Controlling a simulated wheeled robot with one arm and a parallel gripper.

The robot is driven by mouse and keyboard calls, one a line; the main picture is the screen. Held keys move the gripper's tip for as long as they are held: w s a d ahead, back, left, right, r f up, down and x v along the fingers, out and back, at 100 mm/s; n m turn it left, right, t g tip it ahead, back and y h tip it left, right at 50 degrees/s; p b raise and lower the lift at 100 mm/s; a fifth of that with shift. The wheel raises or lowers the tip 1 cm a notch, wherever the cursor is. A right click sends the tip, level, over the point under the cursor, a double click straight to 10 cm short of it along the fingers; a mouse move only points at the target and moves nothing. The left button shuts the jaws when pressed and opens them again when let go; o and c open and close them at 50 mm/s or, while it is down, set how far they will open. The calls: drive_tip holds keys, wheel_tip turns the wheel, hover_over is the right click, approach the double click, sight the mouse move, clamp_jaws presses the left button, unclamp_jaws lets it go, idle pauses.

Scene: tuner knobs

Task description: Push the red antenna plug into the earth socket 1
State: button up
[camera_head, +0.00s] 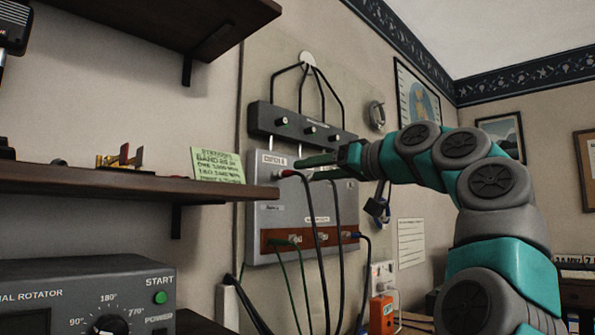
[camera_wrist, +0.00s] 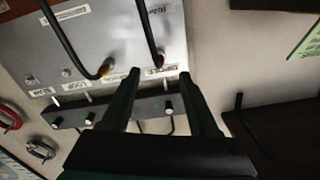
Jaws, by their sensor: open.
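The red antenna plug (camera_head: 288,173), with a black cable hanging from it, sits at the upper left of the grey wall box (camera_head: 262,215), below a white label. In the wrist view, which is turned upside down, the plug (camera_wrist: 159,59) appears just ahead of and between my fingertips. My gripper (camera_head: 304,169) is open, with its fingers (camera_wrist: 160,74) pointing at the box. I cannot tell whether they touch the plug. Another plug with a yellowish end (camera_wrist: 105,70) sits beside it. I cannot make out which socket is earth socket 1; small labels are unreadable.
A dark bar with several knobs (camera_head: 283,122) is mounted above the box. A brown strip (camera_head: 280,240) at its bottom holds green and blue leads. A wooden shelf (camera_head: 100,184) juts in close on the left. Cables hang below my gripper.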

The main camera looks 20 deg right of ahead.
sight(293, 172)
drive_tip(key=shift+p+x, duration=0.7)
drive_tip(key=shift+x, duration=3.1)
drive_tip(key=shift+d, duration=0.1)
clamp_jaws()
